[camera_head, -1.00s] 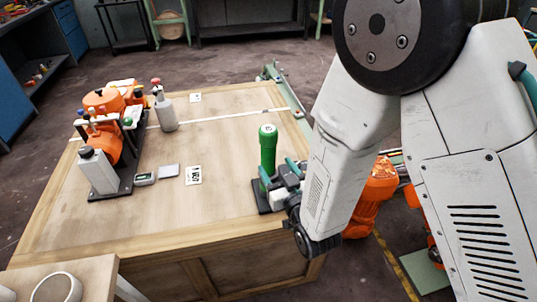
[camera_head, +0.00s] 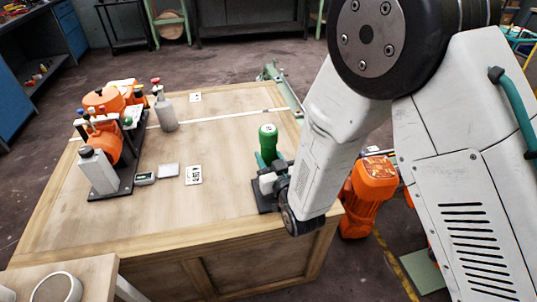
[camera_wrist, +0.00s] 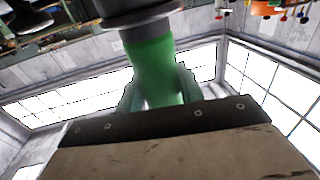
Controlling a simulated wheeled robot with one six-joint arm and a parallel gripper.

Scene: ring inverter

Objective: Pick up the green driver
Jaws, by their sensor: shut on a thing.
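The green driver (camera_head: 268,138) stands upright at the right edge of the wooden table, above a black base plate (camera_head: 265,200). Its top sticks up above my gripper (camera_head: 268,162), which is shut around its lower part. My gripper and wrist hide the driver's lower end, so I cannot tell whether it touches the base. In the wrist view the green driver (camera_wrist: 152,62) is close up between the two green fingers of my gripper (camera_wrist: 158,85).
An orange device (camera_head: 108,145) on a black plate stands at the table's left. An orange motor (camera_head: 368,195) is beyond the right edge.

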